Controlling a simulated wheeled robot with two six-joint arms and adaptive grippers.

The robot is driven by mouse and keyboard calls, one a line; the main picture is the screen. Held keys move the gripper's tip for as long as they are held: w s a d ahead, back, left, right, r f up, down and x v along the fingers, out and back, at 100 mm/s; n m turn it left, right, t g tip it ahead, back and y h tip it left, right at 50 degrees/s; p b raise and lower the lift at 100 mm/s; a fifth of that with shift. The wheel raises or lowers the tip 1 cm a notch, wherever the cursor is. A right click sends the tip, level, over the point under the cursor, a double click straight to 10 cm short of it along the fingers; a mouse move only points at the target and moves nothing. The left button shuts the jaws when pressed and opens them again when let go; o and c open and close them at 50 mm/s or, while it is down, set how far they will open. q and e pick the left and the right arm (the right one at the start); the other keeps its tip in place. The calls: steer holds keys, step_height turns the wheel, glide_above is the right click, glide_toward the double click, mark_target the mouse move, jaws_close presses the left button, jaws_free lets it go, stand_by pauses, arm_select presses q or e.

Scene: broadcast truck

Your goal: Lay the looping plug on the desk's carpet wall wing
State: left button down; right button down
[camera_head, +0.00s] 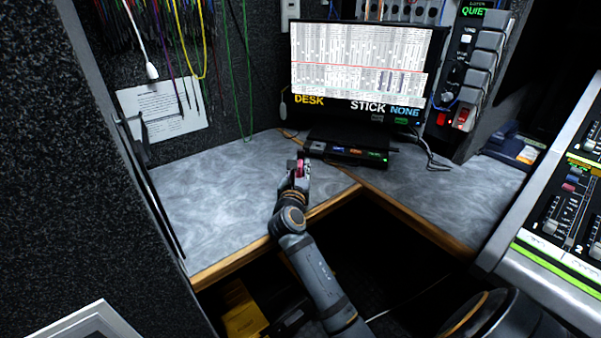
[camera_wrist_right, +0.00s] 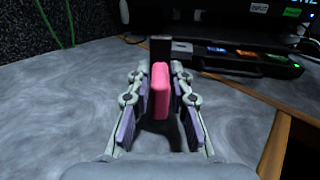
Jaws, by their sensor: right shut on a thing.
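The looping plug is a small pink block (camera_wrist_right: 159,92) with a dark end, between the fingers of my right gripper (camera_wrist_right: 160,100) in the right wrist view. My right gripper is shut on it. In the head view my right gripper (camera_head: 298,175) is over the desk's carpet wall wing (camera_head: 215,205), near its inner right side, with a bit of the pink plug (camera_head: 300,167) showing. The wing is a grey mottled top with a wooden front edge, beside the dark carpet wall. I cannot tell whether the plug touches the top. My left gripper is not in view.
A black box with lit buttons (camera_head: 350,154) stands just beyond the gripper, under a monitor (camera_head: 360,70). Coloured cables (camera_head: 203,40) hang on the carpet wall above a pinned paper sheet (camera_head: 163,110). The wing's left and middle are clear.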

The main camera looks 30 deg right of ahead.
steer(key=shift+a+r, duration=0.1)
steer(key=shift+f, duration=0.2)
steer(key=c, duration=1.2)
jaws_free()
steer(key=shift+r, duration=0.1)
